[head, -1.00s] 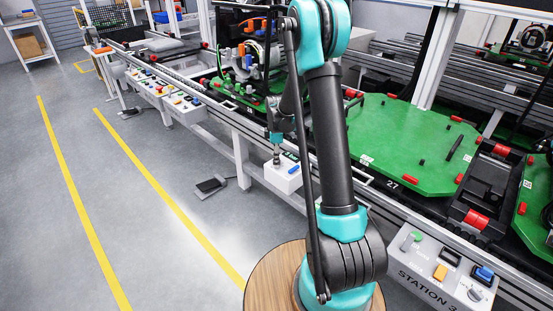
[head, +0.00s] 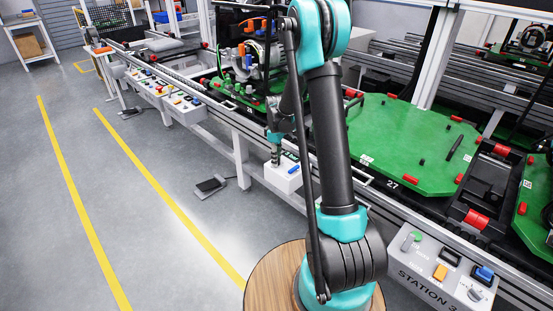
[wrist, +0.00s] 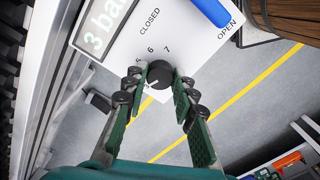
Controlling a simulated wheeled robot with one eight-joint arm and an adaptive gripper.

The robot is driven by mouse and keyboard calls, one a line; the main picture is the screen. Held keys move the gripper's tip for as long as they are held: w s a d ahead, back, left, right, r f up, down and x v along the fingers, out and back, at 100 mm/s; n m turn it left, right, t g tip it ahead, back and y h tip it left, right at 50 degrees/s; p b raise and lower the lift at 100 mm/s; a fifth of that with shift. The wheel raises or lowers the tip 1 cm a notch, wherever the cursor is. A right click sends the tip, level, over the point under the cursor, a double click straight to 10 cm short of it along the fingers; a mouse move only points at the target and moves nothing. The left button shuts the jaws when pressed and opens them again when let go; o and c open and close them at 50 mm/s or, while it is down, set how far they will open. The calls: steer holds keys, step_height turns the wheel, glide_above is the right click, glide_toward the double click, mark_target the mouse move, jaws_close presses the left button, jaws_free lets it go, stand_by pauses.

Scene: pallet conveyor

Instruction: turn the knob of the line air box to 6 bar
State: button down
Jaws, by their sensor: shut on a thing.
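The line air box (head: 281,180) is a white box hanging at the conveyor's near side in the head view. It also shows in the wrist view (wrist: 185,40), with a blue lever (wrist: 208,11) between CLOSED and OPEN. Its display (wrist: 101,30) reads 3 and part of "bar". The round black knob (wrist: 160,72) has the numbers 5, 6 and 7 beside it. A pale mark on the knob points to the lower left, away from the 6. My gripper (wrist: 160,84) is shut on the knob, one green finger on each side. In the head view my gripper (head: 276,157) stands over the box.
The conveyor rail runs along the box, with a green pallet (head: 400,140) behind it. The Station 3 control panel (head: 440,268) is at the lower right. A foot pedal (head: 210,187) lies on the floor. The floor between the yellow lines is clear.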

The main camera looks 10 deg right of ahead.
steer(key=m, duration=0.4)
steer(key=shift+m, duration=0.3)
steer(key=m, duration=1)
steer(key=shift+m, duration=0.4)
steer(key=m, duration=0.4)
steer(key=shift+m, duration=0.3)
steer(key=c, duration=1.2)
jaws_free()
step_height(320, 180, up, 12)
